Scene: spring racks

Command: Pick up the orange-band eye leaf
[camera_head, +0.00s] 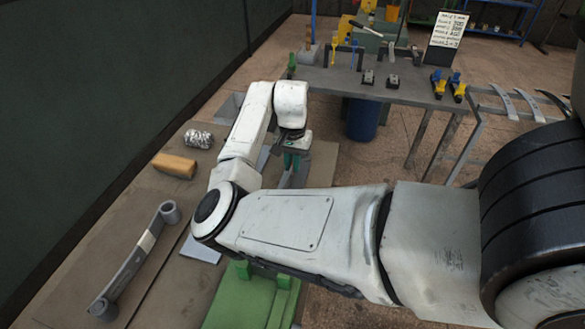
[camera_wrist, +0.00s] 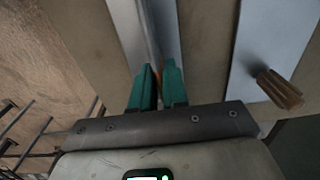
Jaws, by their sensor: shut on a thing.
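My gripper (camera_head: 291,163) is low over the bench at the far end of my arm in the head view. In the wrist view its two green fingers (camera_wrist: 158,88) are close together, shut on a narrow grey leaf (camera_wrist: 153,40) that stands on edge and runs away from them. Another grey leaf (camera_head: 128,268) with rolled eyes and a pale band lies at the left of the bench, apart from my gripper.
A tan block (camera_head: 174,165) and a silver crinkled roll (camera_head: 198,138) lie on the left bench. A green block (camera_head: 250,300) stands at the front. In the wrist view a ribbed tan peg (camera_wrist: 278,88) is by a pale plate (camera_wrist: 262,45). A grey table (camera_head: 330,82) stands behind.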

